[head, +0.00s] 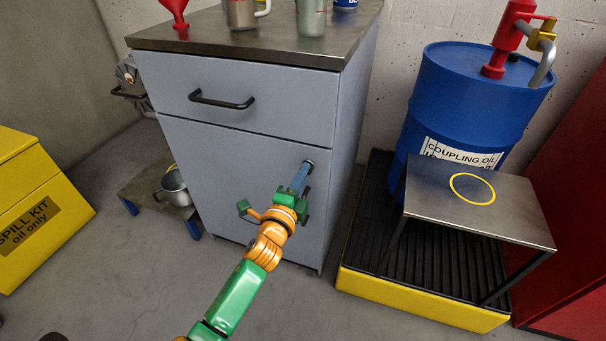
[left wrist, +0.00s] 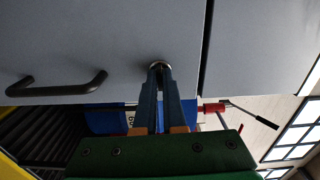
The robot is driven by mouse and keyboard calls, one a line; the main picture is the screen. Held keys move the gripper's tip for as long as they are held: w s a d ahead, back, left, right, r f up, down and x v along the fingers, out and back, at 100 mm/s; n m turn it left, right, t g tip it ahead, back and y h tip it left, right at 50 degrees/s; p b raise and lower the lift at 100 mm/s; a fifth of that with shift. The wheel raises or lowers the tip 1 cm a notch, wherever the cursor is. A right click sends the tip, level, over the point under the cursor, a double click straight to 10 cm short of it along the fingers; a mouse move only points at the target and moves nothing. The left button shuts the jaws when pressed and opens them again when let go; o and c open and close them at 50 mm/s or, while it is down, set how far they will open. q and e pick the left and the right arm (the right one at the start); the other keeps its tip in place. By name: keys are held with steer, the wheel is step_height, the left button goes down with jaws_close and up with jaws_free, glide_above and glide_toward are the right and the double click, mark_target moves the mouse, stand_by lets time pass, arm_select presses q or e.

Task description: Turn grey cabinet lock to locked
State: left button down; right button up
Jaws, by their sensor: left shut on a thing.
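The grey cabinet (head: 225,155) stands in the middle of the head view, with a drawer above a door, both closed. Its lock (head: 309,162) is a small round metal piece near the door's upper right corner. It also shows in the left wrist view (left wrist: 159,65), between my fingertips. My left gripper (head: 305,168) is shut on the lock, its fingers reaching up to the door face. The fingers cover part of the lock, so I cannot tell which way it is turned. My right gripper is not in view.
A black door handle (left wrist: 60,86) sits near the fingers in the left wrist view. A drawer handle (head: 222,101) is above. A metal stand (head: 480,200) and blue drum (head: 460,95) stand right of the cabinet. A low shelf with a pot (head: 174,188) stands left.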

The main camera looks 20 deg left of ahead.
arm_select(q)
steer(key=shift+n+p, duration=0.3)
steer(key=shift+n, duration=1.1)
steer(key=shift+n+p, duration=0.3)
steer(key=shift+n, duration=0.1)
steer(key=n+p, duration=0.1)
steer(key=n, duration=0.2)
steer(key=shift+r+n, duration=0.1)
steer(key=shift+n, duration=0.3)
steer(key=n+p, duration=0.1)
steer(key=n, duration=0.1)
steer(key=shift+n, duration=0.4)
steer(key=n+p, duration=0.2)
steer(key=n, duration=0.2)
steer(key=shift+n+p, duration=0.4)
steer(key=shift+n, duration=1.2)
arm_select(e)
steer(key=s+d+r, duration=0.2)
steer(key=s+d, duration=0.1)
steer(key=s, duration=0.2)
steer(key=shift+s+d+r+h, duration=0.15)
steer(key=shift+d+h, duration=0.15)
